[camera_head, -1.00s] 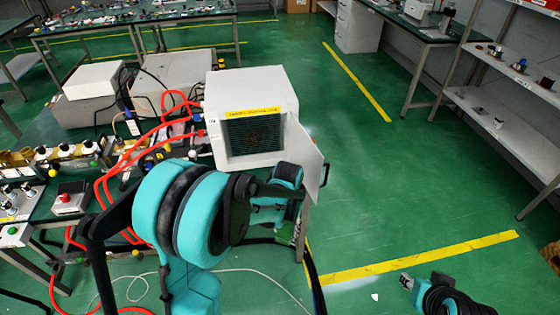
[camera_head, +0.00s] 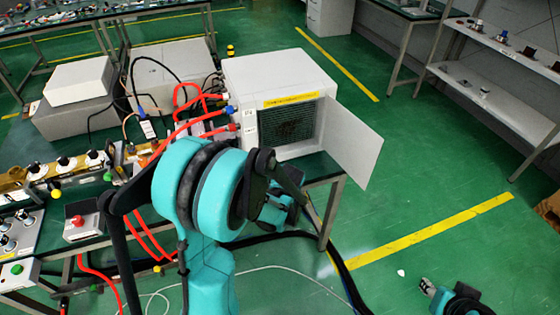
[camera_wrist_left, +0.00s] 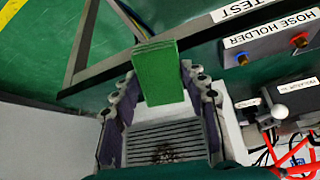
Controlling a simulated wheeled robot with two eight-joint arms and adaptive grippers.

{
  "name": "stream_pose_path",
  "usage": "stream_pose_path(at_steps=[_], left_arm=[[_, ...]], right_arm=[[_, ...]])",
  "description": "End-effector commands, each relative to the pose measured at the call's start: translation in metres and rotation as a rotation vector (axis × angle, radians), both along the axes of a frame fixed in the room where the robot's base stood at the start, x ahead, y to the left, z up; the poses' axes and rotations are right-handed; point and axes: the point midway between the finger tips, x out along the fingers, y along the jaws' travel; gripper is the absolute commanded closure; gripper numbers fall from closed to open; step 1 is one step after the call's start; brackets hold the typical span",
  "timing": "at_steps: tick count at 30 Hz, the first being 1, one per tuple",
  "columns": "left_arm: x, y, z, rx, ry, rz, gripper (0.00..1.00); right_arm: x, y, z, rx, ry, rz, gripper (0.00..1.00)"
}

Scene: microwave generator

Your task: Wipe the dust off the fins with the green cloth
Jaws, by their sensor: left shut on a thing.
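A white box (camera_head: 275,82) with its door (camera_head: 345,140) standing open is at the centre of the head view. Inside its front are the dark fins (camera_head: 293,127). In the left wrist view the fins (camera_wrist_left: 165,132) are grey slats with a dark dusty patch (camera_wrist_left: 165,153). My left gripper (camera_wrist_left: 158,77) is shut on the green cloth (camera_wrist_left: 158,72), a folded block that stands between its fingers. In that view the cloth appears just above the slats; I cannot tell if they touch. My left arm hides the cloth in the head view. My right gripper (camera_head: 427,287) is low at the right, over the floor.
Red hoses (camera_head: 180,125) and cables run left of the box. A bench with knobs and a red button (camera_head: 78,221) is at the left. A shelf (camera_head: 490,95) stands at the right. Green floor (camera_head: 430,180) is clear between box and shelf.

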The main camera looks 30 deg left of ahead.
Motion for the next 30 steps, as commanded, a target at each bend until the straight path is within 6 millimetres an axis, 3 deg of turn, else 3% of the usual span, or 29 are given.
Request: stream_pose_path(at_steps=[9, 15, 23, 30], left_arm=[[0.041, 0.045, 0.019, 0.368, -0.386, 0.28, 0.79], [0.063, 0.051, 0.047, 0.594, -0.61, 0.298, 0.79], [0.077, 0.043, 0.07, 0.68, -0.745, 0.23, 0.79], [0.091, 0.059, 0.072, 0.681, -0.747, 0.23, 0.79]], right_arm=[[0.0, 0.0, -0.036, 0.0, 0.0, 0.0, 0.6], [0.0, 0.0, -0.059, 0.0, 0.0, 0.0, 0.6], [0.0, 0.0, -0.069, 0.0, 0.0, 0.0, 0.6], [0.0, 0.0, -0.068, 0.0, 0.0, 0.0, 0.6]])
